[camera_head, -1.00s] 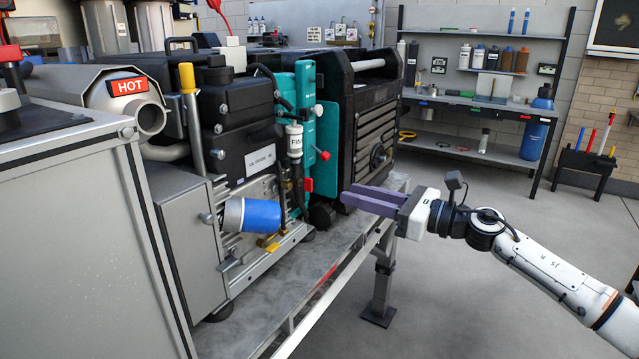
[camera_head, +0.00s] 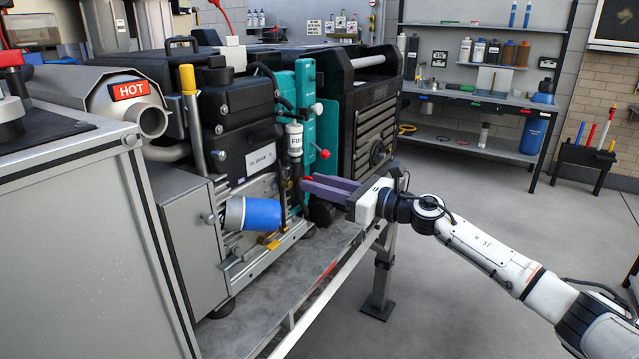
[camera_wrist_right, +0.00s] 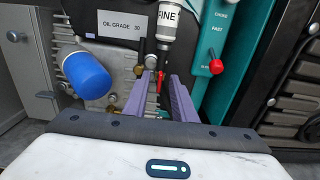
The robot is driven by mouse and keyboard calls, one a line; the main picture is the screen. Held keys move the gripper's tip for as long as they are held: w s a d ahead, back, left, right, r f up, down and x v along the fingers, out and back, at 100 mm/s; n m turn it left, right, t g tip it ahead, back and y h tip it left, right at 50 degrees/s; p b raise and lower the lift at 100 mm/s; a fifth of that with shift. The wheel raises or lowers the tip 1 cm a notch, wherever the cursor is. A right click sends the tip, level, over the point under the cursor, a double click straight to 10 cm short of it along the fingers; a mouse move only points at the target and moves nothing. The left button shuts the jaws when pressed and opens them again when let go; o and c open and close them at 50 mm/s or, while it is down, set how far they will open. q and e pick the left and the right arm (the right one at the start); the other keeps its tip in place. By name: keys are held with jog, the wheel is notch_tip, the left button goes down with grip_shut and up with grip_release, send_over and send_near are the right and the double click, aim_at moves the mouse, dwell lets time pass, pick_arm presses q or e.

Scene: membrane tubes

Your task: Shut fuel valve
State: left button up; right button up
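The engine's fuel line runs below a white filter marked FINE (camera_head: 294,140), which also shows at the top of the wrist view (camera_wrist_right: 168,18). Below it, a small red lever (camera_wrist_right: 159,80), apparently the fuel valve's handle, shows between my finger tips in the wrist view. In the head view it is mostly hidden by the fingers. My right gripper (camera_head: 306,185) reaches in from the right with its two purple fingers apart. I cannot tell whether either finger touches the lever. My left gripper is not in view.
A teal plate (camera_wrist_right: 211,50) with a red choke knob (camera_wrist_right: 216,67) stands just right of the fingers. A blue canister filter (camera_head: 262,214) sticks out at the left. A black louvred housing (camera_head: 372,125) stands to the right.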

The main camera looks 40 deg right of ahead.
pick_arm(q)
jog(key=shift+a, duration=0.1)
pick_arm(e)
grip_shut()
